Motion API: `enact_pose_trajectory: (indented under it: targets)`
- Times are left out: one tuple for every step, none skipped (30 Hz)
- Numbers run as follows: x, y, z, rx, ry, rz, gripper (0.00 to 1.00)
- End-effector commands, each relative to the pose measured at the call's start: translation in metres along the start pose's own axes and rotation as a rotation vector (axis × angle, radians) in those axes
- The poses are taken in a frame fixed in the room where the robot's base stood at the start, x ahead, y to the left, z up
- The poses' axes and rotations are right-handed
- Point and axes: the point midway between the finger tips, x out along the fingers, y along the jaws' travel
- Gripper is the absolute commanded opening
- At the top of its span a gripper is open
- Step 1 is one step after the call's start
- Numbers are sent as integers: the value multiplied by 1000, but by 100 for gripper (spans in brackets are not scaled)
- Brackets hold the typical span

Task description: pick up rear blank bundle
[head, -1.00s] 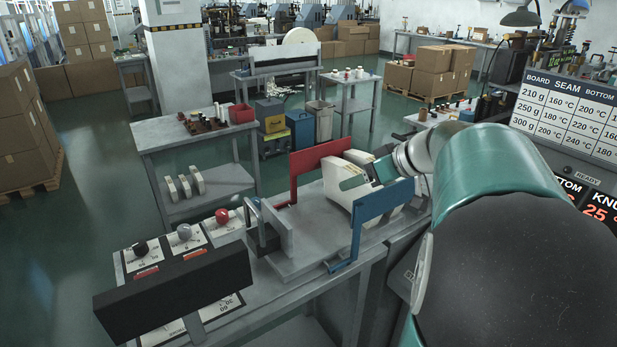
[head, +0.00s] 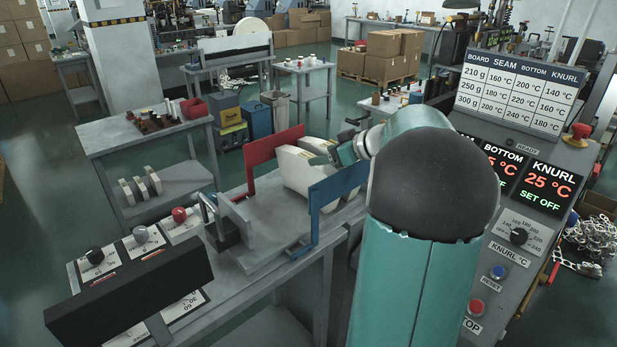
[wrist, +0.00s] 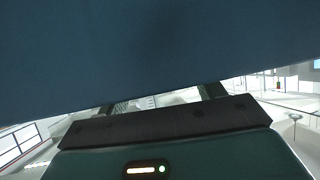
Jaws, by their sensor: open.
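Cream-white blank bundles (head: 291,168) stand on the grey bench fixture between a red plate (head: 266,165) and a blue plate (head: 340,190). The blue plate and my arm partly hide them, so I cannot tell clearly where the rear bundle begins. My gripper (head: 326,153) is open, at the top of the bundles near the blue plate. I cannot tell whether it touches a bundle. In the wrist view the blue plate (wrist: 150,50) fills the upper part, and my gripper's dark fingers (wrist: 165,100) are partly hidden behind it.
A grey upright block (head: 233,222) stands at the fixture's near end. A black box (head: 128,290) and control knobs (head: 140,234) are at the bench's front left. A control panel (head: 515,180) stands to the right. A side table (head: 150,150) is behind on the left.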

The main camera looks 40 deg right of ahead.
Motion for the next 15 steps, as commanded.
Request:
enact_pose_trajectory:
  targets:
    - [7,-1,0,0,0,-3,68]
    - [11,-2,0,1,0,-4,68]
    - [18,-2,0,1,0,-4,68]
    - [23,-2,0,1,0,-4,68]
    - [28,-3,0,1,0,-5,68]
    - [34,-2,0,1,0,-4,68]
    - [38,-2,0,0,0,-3,68]
    - [40,-2,0,0,0,-2,68]
    - [44,-2,0,0,0,-2,68]
    - [45,-2,0,0,0,-2,68]
    - [45,-2,0,0,0,-2,68]
    - [46,-2,0,0,0,-1,68]
    - [45,-2,0,0,0,-1,68]
    - [45,-2,0,0,0,-1,68]
    - [45,-2,0,0,0,-1,68]
